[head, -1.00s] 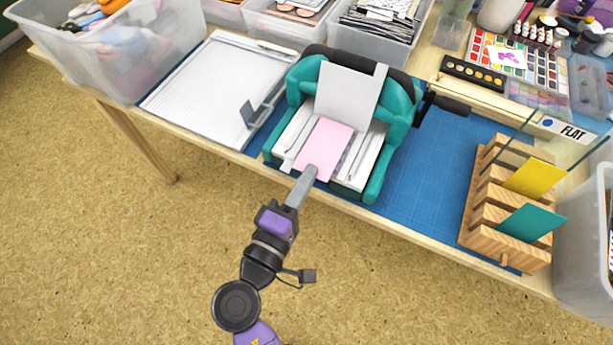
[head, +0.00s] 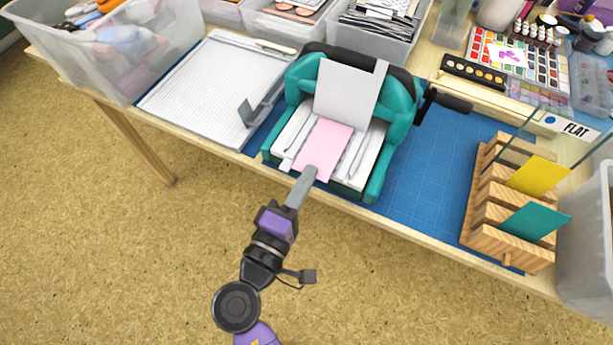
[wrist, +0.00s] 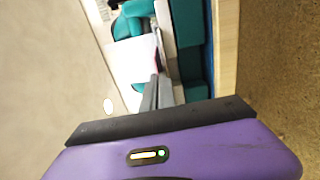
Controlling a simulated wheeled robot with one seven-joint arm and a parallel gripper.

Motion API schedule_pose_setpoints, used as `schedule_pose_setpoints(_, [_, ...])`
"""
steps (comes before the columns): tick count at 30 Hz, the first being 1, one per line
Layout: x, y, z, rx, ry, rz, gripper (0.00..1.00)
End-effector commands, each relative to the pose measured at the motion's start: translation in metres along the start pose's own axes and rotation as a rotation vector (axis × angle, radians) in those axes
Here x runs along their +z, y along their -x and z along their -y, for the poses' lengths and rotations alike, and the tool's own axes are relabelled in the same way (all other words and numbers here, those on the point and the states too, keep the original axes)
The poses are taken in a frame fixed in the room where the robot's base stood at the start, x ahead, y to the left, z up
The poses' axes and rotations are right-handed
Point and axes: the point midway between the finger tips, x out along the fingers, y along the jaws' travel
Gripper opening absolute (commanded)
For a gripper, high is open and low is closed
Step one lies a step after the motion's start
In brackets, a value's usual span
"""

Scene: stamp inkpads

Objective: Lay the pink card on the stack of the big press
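The big press (head: 403,125) is teal, with a raised white plate (head: 347,90) and a pale bed (head: 361,160). The pink card (head: 325,145) is over the middle of the bed, between the pale side strips. My gripper (head: 309,174) reaches in from the front, its fingertips at the card's near edge. In the wrist view my fingers (wrist: 158,92) are close together on the card, which shows as a thin pink sliver (wrist: 156,62) almost edge-on. The card hides the stack under it; I cannot tell whether they touch.
A wooden rack (head: 507,237) with yellow (head: 539,175) and teal (head: 535,222) cards stands at right, by a clear pane marked FLAT (head: 575,130). A white paper trimmer (head: 208,92) lies left. The blue mat (head: 425,170) right of the press is clear.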

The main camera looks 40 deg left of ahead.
Motion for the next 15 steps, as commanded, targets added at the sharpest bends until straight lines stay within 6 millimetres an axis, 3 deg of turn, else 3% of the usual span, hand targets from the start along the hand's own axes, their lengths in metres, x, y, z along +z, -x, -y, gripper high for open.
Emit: schedule_pose_setpoints(15, [-0.0001, 0.0001, 0.0069, 0.0, 0.0, 0.0, 0.0])
